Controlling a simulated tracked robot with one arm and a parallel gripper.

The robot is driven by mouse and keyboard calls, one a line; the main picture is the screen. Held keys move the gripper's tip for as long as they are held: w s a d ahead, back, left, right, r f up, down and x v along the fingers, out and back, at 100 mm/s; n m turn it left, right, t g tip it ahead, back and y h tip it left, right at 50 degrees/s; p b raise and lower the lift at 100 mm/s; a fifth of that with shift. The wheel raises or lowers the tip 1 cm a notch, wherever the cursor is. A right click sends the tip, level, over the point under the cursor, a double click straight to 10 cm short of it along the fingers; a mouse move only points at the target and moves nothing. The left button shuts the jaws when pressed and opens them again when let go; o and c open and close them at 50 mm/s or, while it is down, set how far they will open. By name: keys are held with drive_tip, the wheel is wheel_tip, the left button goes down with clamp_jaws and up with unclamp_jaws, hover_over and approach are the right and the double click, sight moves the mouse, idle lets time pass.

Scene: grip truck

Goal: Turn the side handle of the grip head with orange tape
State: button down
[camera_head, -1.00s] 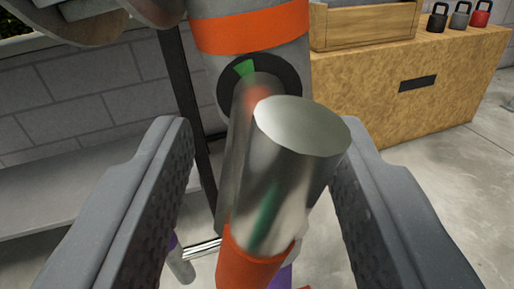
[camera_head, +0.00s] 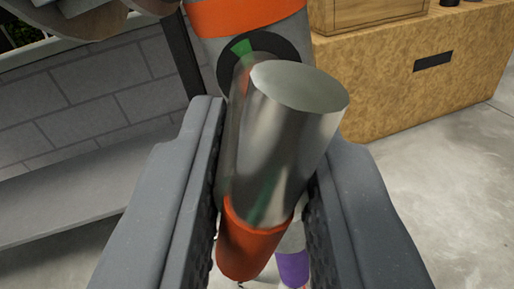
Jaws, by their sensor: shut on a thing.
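The side handle (camera_head: 287,135) is a shiny metal bar with an orange lower end (camera_head: 250,246). It points down in the picture, tilted a little to the left at its lower end. The grip head (camera_head: 222,50) is a grey cylinder behind it with a band of orange tape (camera_head: 245,14) at the top of the view. A dark round dial (camera_head: 279,42) with a green mark shows on the grip head behind the handle's top. My gripper (camera_head: 268,195) has one jaw on each side of the handle and is shut on it. The handle hides part of the dial.
A wooden cabinet (camera_head: 400,95) with a dark slot stands behind at the right, with a wooden box (camera_head: 365,10) on it. A grey block wall (camera_head: 95,100) and a grey ledge (camera_head: 70,195) are at the left. Concrete floor shows at the lower right.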

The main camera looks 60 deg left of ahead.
drive_tip(key=m+p, duration=0.3)
drive_tip(key=shift+r+m, duration=0.15)
drive_tip(key=shift+m, duration=0.25)
drive_tip(key=m+p, duration=0.3)
drive_tip(key=shift+y, duration=0.3)
drive_tip(key=m+p, duration=0.2)
drive_tip(key=m, duration=0.2)
drive_tip(key=m+p, duration=0.1)
drive_tip(key=m, duration=0.2)
drive_tip(key=m+p, duration=0.1)
drive_tip(key=m, duration=0.7)
drive_tip(key=shift+d+p, duration=0.1)
drive_tip(key=shift+p, duration=0.25)
drive_tip(key=m, duration=0.3)
drive_tip(key=shift+s+y, duration=0.1)
drive_tip(key=shift+y, duration=0.2)
drive_tip(key=shift+f+m, duration=0.2)
drive_tip(key=shift+m, duration=1.6)
